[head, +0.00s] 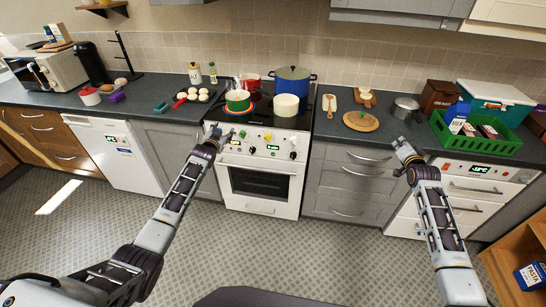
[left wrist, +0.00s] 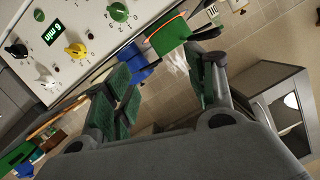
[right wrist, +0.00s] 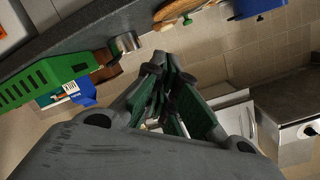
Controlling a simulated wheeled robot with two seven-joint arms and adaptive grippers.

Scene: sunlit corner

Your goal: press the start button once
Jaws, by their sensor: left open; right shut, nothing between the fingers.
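The stove's white control panel (head: 259,142) is at the middle of the head view, with a green display and several knobs. In the left wrist view the panel (left wrist: 75,20) shows a "6 min" display (left wrist: 53,32), a green knob (left wrist: 119,12), a yellow knob (left wrist: 75,50) and a black knob (left wrist: 15,48). I cannot tell which control is the start button. My left gripper (head: 217,133) is open and empty near the panel's left end; its fingers also show in the left wrist view (left wrist: 165,95). My right gripper (head: 403,147) is shut and empty before the right counter.
Pots, including a blue one (head: 292,80), stand on the stove. A white dishwasher (head: 118,150) with a display stands left; another white appliance (head: 480,190) with a display stands right. A green crate (head: 475,140) sits on the right counter. The floor ahead is clear.

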